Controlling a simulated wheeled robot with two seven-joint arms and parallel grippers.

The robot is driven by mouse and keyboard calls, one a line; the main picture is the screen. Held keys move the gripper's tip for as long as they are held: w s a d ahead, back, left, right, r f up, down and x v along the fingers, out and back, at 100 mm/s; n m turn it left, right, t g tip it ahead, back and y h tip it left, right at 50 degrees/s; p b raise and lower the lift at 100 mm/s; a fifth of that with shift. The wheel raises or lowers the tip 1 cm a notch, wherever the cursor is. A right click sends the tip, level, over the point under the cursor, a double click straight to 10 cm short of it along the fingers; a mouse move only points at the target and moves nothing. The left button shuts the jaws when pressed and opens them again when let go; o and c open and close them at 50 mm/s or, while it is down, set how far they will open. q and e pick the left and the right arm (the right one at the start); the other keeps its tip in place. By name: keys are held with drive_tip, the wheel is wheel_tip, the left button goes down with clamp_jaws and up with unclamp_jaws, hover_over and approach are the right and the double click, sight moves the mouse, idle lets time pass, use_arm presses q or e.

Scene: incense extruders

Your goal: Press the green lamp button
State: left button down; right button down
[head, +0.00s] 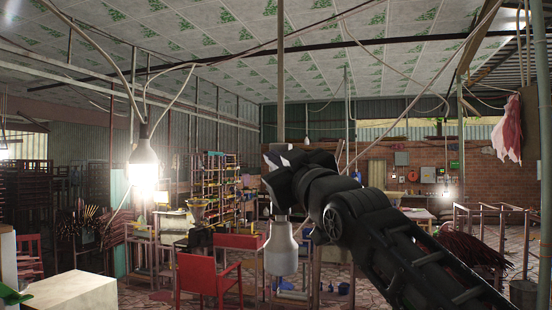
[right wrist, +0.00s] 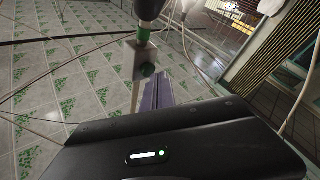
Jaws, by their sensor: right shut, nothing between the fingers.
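My right gripper (right wrist: 154,82) is shut and empty. Its fingertips appear very close to the green button; I cannot tell whether they touch. In the head view my right arm comes in from the lower right, and its dark gripper (head: 274,165) covers most of the box. An unlit white lamp (head: 281,250) hangs just below the gripper.
A lit lamp (head: 144,172) hangs at the left. A red chair (head: 208,280) and a pale block (head: 72,292) stand below. Shelves (head: 215,180) are behind. Loose cables hang around the box. A metal frame (head: 490,215) stands at the right.

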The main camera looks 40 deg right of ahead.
drive_tip(key=shift+w+d, duration=0.2)
drive_tip(key=shift+d, duration=0.15)
idle(0.5)
drive_tip(key=shift+s+a+b, duration=0.2)
drive_tip(key=shift+a+b, duration=0.1)
drive_tip(key=shift+s+a, duration=0.1)
